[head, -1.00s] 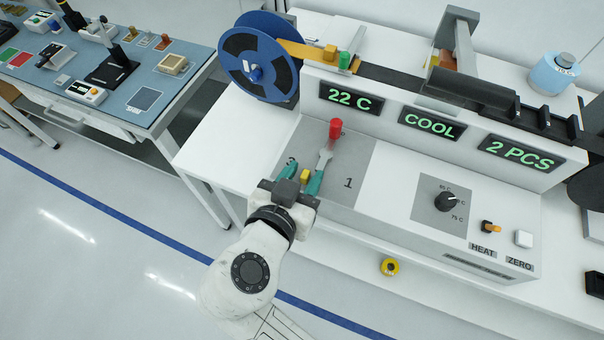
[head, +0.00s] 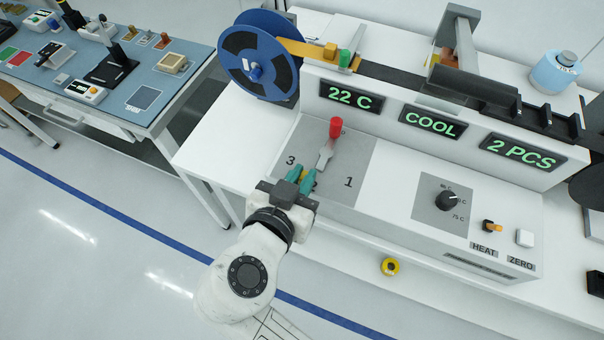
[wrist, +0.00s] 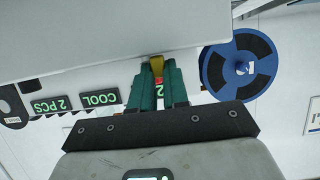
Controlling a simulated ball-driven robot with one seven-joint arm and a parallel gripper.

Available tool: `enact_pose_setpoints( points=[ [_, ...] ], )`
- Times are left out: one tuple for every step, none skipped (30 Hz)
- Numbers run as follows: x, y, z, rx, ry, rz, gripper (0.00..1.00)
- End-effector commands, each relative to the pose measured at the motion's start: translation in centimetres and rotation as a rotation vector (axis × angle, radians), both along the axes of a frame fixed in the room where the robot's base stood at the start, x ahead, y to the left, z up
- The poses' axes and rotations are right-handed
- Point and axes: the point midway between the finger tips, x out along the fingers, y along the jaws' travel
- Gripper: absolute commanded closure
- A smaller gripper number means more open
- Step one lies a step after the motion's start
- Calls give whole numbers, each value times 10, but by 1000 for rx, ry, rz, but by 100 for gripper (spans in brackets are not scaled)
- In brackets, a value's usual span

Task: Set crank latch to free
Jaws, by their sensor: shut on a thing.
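The crank on the grey plate (head: 352,166) has a red knob (head: 336,127) at its far end, by the 0 mark, and a grey arm (head: 326,155) running toward me. A small yellow latch (head: 303,174) sits at the near end of the crank. My gripper (head: 303,178) has its teal fingers shut on this yellow piece. In the wrist view the yellow latch (wrist: 156,66) shows between the fingertips of my gripper (wrist: 159,75). The fingers partly cover the 2 mark. The 1 and 3 marks show on the plate.
A blue reel (head: 259,57) stands at the back left of the white machine. Displays read 22 C (head: 345,94), COOL and 2 PCS. A pale surface (wrist: 100,35) fills the wrist view's upper left.

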Motion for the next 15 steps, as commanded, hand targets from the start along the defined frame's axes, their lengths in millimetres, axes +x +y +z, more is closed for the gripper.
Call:
enact_pose_setpoints(
  points=[
    [-3, 1, -3, 1, -1, 0, 100],
    [-5, 2, -2, 1, -1, 1, 100],
    [-7, 3, -2, 1, -1, 1, 100],
    [-8, 3, -1, 1, -1, 1, 100],
    [-9, 3, 0, 0, -1, 0, 100],
    [-9, 3, 0, 0, 0, 0, 100],
    [-9, 3, 0, -1, 0, 0, 100],
    [-9, 3, 0, -1, 0, 0, 100],
    [-10, 3, 0, -1, 0, 0, 100],
    [-10, 3, 0, -2, 1, 1, 100],
    [-10, 4, 0, -1, 2, 1, 100],
    [-10, 4, 0, -1, 2, 1, 82],
    [-10, 4, 0, -1, 1, 2, 80],
    [-10, 4, 0, -1, 1, 2, 77],
    [-10, 4, 0, -1, 1, 2, 73]
  ],
)
